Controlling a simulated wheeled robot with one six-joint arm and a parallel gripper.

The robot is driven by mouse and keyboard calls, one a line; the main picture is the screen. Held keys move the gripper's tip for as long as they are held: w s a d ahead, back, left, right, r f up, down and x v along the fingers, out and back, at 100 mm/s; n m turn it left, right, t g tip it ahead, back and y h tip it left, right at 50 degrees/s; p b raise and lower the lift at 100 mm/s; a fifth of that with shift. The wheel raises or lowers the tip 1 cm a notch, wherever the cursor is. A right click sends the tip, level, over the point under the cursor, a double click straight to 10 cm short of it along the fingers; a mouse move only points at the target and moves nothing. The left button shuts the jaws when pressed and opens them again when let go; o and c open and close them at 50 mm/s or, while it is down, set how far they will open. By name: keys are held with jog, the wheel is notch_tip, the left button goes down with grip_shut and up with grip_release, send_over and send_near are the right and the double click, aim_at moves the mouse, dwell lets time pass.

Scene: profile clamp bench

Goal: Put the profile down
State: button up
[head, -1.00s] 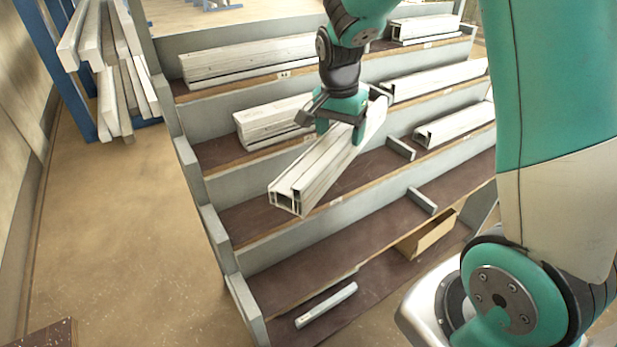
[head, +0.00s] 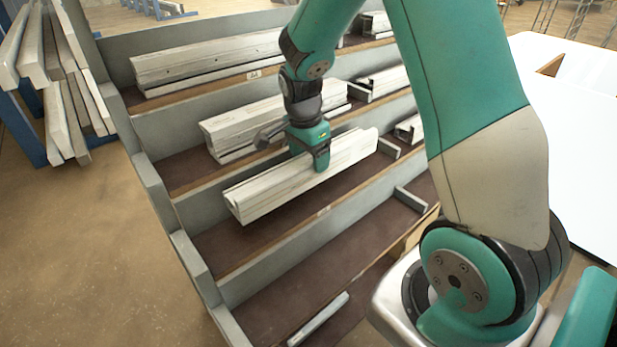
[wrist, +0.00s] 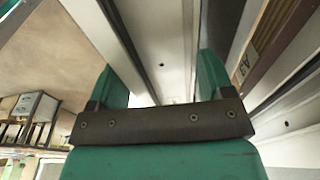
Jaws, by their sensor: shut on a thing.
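My gripper (head: 316,157) is shut on a long white profile (head: 255,192) near the middle of its length. In the head view the profile lies slantwise, roughly along a shelf of the stepped rack, in front of other profiles. I cannot tell whether it touches the shelf below it. The wrist view shows the gripper's two green fingers (wrist: 165,90) on either side of the white profile (wrist: 160,45). The underside of the profile is hidden.
The stepped rack (head: 207,262) has brown shelves with grey fronts and short dividers (head: 411,199). White profiles (head: 222,130) lie behind the held one, with others (head: 205,65) on the upper shelf. A small light bar (head: 318,318) lies low down. A white table (head: 570,130) stands at right.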

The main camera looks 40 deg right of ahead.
jog(key=shift+f, duration=3)
jog(key=o, duration=1.2)
jog(key=shift+f, duration=0.15)
jog(key=shift+o, duration=0.2)
jog(key=r+p, duration=0.3)
jog(key=r, duration=0.1)
jog(key=a+r+p, duration=0.1)
jog(key=r+p, duration=0.5)
jog(key=r, duration=0.1)
jog(key=shift+a+r, duration=0.25)
jog(key=shift+r, duration=0.1)
jog(key=shift+a+r+p, duration=0.15)
jog(key=shift+r+p, duration=0.2)
jog(key=shift+p, duration=0.05)
jog(key=s+a+r+n+y, duration=0.2)
jog(key=s+a+r+n, duration=0.1)
jog(key=a+r+n, duration=0.45)
jog(key=s+a+r+n+y, duration=0.1)
jog(key=s+a+r+n, duration=0.4)
jog(key=s+n, duration=0.3)
jog(key=s+a+r+n+y, duration=0.2)
jog(key=s+a+r+n, duration=0.4)
jog(key=s, duration=0.5)
jog(key=a+n, duration=0.2)
jog(key=n, duration=0.1)
jog(key=shift+y, duration=0.3)
